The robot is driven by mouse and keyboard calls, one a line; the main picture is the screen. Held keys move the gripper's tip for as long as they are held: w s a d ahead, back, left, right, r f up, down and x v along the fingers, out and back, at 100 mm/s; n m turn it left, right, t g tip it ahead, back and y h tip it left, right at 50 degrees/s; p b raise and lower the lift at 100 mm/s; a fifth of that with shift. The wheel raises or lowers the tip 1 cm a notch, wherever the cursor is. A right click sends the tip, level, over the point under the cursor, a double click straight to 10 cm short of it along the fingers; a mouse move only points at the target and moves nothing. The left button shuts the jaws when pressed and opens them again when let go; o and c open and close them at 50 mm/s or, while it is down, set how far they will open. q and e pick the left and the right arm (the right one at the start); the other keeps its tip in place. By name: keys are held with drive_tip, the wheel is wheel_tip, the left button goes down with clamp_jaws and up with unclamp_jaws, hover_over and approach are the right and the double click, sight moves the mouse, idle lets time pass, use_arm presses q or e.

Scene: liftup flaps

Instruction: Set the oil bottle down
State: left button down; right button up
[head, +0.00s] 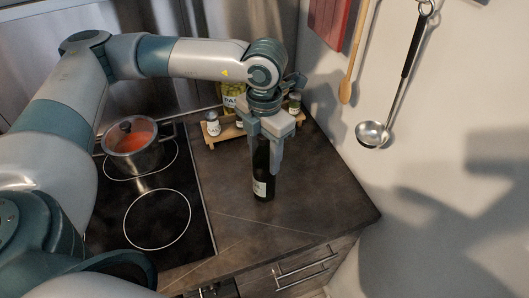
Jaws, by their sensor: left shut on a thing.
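The dark oil bottle (262,186) with a small pale label is upright over the dark countertop (300,200), to the right of the cooktop. My left gripper (264,158) comes down from above and is shut on the bottle's upper part, which its fingers partly hide. The bottle's base looks at or very near the counter surface; I cannot tell for sure whether it touches. My right gripper is not in view.
A pot of red food (138,146) sits on the black cooktop (187,205) at left. A ladle (372,134) hangs on the right wall. The counter's front right is clear.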

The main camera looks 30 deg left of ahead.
use_arm(q)
drive_tip(key=shift+f, duration=0.1)
drive_tip(key=c, duration=0.9)
unclamp_jaws()
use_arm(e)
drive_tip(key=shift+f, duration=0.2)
use_arm(q)
drive_tip(key=shift+r, duration=0.25)
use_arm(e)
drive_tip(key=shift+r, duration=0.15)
use_arm(q)
drive_tip(key=shift+r+b, duration=0.3)
drive_tip(key=shift+r, duration=0.05)
wheel_tip(320, 180, up, 7)
drive_tip(key=b, duration=0.2)
drive_tip(key=shift+b, duration=0.3)
wheel_tip(320, 180, up, 3)
drive_tip(key=shift+b, duration=0.4)
drive_tip(key=shift+r, duration=0.55)
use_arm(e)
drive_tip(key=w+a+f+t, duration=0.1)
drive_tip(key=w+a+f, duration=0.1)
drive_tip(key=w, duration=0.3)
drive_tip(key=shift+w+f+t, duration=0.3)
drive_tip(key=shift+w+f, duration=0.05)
